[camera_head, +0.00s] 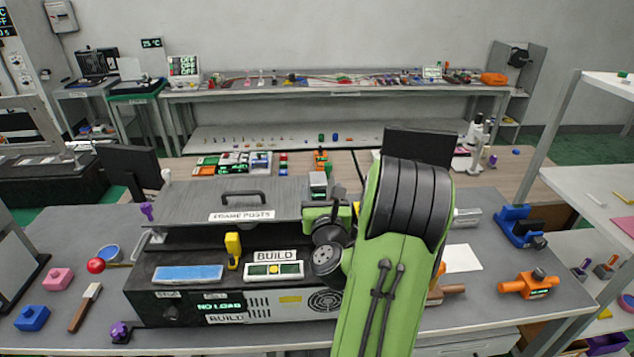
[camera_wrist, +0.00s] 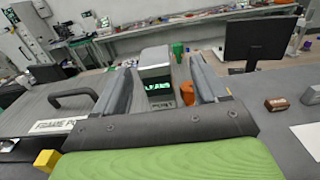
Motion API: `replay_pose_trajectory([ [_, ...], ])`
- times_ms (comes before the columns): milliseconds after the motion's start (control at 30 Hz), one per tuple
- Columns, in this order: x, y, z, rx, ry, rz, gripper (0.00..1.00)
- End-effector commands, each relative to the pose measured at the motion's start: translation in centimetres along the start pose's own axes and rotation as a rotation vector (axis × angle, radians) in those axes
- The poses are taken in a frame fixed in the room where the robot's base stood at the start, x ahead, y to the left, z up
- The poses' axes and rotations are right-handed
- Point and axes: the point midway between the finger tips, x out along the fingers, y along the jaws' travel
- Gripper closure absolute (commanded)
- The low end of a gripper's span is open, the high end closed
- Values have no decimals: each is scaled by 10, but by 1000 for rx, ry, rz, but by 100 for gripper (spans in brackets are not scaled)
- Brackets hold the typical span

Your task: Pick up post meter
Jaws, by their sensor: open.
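The post meter (camera_wrist: 156,66) is a small grey-topped box with a dark face, a green display and a "POST" label. In the wrist view it shows between the two dark fingers of my gripper (camera_wrist: 162,76), which are open. Free space shows on its right side, and I cannot tell whether either finger touches it. In the head view the post meter (camera_head: 318,184) sits at the right end of the grey "FRAME POSTS" lid, just beyond my wrist. My arm hides much of the gripper there.
The build machine (camera_head: 170,305) with its "NO LOAD" display stands in front. The lid's handle (camera_head: 243,195) rises left of the post meter. An orange object (camera_wrist: 187,93) is near the right finger. A monitor (camera_wrist: 254,42) stands behind on the right. Tools lie around the table.

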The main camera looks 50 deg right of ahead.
Motion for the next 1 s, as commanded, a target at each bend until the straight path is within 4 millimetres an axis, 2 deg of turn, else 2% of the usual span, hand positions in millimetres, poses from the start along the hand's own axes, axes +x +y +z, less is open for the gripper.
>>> replay_pose_trajectory([
  [400, 51, 6, 1, -1, 0, -1, 28],
  [667, 53, 6, -4, -2, 0, -1, 29],
  [1000, 53, 6, -4, -2, -1, -1, 81],
])
